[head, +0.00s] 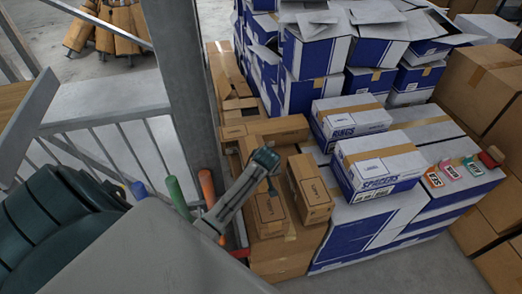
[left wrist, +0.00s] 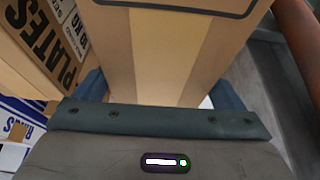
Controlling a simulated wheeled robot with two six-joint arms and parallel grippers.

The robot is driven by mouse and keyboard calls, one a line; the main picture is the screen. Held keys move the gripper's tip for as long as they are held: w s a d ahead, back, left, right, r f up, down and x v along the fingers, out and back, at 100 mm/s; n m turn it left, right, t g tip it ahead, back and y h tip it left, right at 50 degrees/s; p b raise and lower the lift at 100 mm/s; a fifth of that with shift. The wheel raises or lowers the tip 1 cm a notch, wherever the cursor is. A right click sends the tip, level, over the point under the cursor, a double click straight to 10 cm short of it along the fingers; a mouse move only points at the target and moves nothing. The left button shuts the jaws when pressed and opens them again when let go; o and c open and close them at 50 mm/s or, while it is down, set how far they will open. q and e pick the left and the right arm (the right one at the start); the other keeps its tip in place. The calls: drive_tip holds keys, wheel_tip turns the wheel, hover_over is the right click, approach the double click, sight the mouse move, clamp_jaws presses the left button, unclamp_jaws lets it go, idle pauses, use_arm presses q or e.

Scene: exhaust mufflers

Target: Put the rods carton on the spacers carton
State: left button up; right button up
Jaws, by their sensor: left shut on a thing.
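The spacers carton (head: 378,165), white and blue with a tan tape strip, lies on the pile right of centre in the head view. My left gripper (head: 268,165) is shut on a brown carton (head: 268,212), taken as the rods carton; its label is not readable. In the left wrist view this carton (left wrist: 155,50) stands between the two teal fingers of the gripper (left wrist: 160,92). I cannot tell whether it is lifted clear of the cartons below. My right gripper is not in view.
Another brown carton (head: 310,187) stands close to the held one; PLATES shows on a brown carton (left wrist: 55,40) in the wrist view. The rings carton (head: 350,118) lies behind the spacers carton. Small coloured packets (head: 450,170) lie to its right. A grey post (head: 190,80) and coloured poles are left.

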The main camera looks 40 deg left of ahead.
use_arm(q)
drive_tip(key=shift+w+a, duration=0.3)
drive_tip(key=shift+w, duration=0.2)
drive_tip(key=shift+d+p+x, duration=0.2)
drive_tip(key=shift+p+x, duration=0.7)
drive_tip(key=shift+x, duration=0.55)
drive_tip(key=shift+s+f, duration=0.1)
drive_tip(key=shift+f, duration=0.35)
drive_tip(key=o, duration=1.5)
drive_tip(key=shift+s+f, duration=0.1)
drive_tip(key=shift+f, duration=0.05)
drive_tip(key=shift+o, duration=0.3)
